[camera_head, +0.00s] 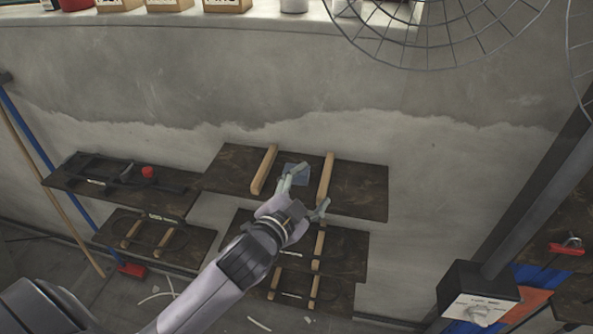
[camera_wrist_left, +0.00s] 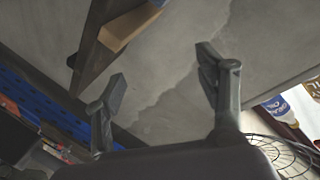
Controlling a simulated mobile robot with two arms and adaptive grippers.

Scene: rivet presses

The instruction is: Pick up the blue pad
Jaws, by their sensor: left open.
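The blue pad (camera_head: 297,172) is a small, pale blue-grey flat piece on the upper dark wooden shelf (camera_head: 360,196), between two wooden rails. My left gripper (camera_head: 304,192) is open and in front of this shelf in the head view. One finger overlaps the pad's left side in the picture; I cannot tell whether it touches. In the left wrist view the gripper (camera_wrist_left: 160,82) has its fingers apart with nothing between them, and I cannot make out the pad. My right gripper is not in view.
Wooden rails (camera_head: 264,170) and (camera_head: 325,177) flank the pad. More shelves sit below and a shelf with a red item (camera_head: 148,172) is at left. A wire fan guard (camera_head: 440,30) hangs above. Bare grey wall lies behind.

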